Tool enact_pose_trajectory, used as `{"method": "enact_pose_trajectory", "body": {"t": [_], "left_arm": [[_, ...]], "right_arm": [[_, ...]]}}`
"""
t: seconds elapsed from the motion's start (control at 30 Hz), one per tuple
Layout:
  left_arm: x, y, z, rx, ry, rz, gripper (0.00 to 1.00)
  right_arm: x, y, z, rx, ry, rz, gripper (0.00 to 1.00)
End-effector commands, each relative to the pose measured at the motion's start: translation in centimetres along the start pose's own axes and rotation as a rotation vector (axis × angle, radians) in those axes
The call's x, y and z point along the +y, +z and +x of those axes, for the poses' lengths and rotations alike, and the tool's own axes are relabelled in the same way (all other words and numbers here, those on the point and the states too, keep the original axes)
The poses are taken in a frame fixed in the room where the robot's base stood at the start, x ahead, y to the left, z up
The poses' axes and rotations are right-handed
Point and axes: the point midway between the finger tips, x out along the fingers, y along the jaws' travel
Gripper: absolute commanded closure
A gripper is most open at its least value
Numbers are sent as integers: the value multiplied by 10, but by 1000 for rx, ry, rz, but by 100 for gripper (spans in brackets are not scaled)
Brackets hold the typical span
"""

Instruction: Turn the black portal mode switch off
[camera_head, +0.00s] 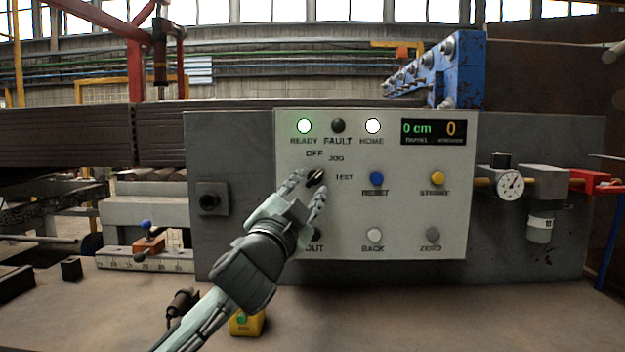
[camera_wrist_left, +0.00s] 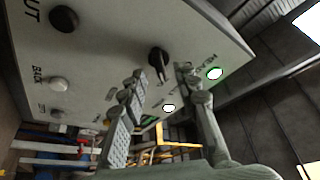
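The black mode switch (camera_head: 316,177) is on the pale grey control panel (camera_head: 408,222), below the labels OFF and JOG and left of TEST. Its knob appears tilted toward the upper right; I cannot tell exactly which label it points at. My left gripper (camera_head: 307,188) is open, with one finger on each side of the knob. In the left wrist view the switch (camera_wrist_left: 158,62) shows just beyond the open fingertips (camera_wrist_left: 161,76), with gaps beside it; contact is not clear. My right gripper is not in view.
The panel also has a blue RESET button (camera_head: 376,178), a yellow STRIKE button (camera_head: 437,178) and lit READY (camera_head: 304,126) and HOME (camera_head: 373,126) lamps. My left arm covers part of the lower left panel. A yellow box (camera_head: 247,322) sits on the bench below.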

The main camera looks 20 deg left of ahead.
Motion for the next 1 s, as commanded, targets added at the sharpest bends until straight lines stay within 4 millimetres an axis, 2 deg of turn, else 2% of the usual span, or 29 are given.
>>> {"method": "enact_pose_trajectory", "body": {"t": [0.1, 0.2, 0.47, 0.5, 0.73, 1.0], "left_arm": [[-1, -1, 15, -1, -1, 0, 69], [0, 0, 21, 0, 0, 0, 69], [0, 0, 23, -1, 0, 0, 69], [0, 0, 23, -1, 0, 0, 70], [0, 1, 22, -1, 0, 0, 99], [0, 1, 22, -1, -1, -2, 100]], "right_arm": [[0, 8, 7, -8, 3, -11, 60], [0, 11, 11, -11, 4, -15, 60], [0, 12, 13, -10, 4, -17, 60], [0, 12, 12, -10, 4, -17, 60], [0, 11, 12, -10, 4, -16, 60], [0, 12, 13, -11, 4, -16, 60]]}}
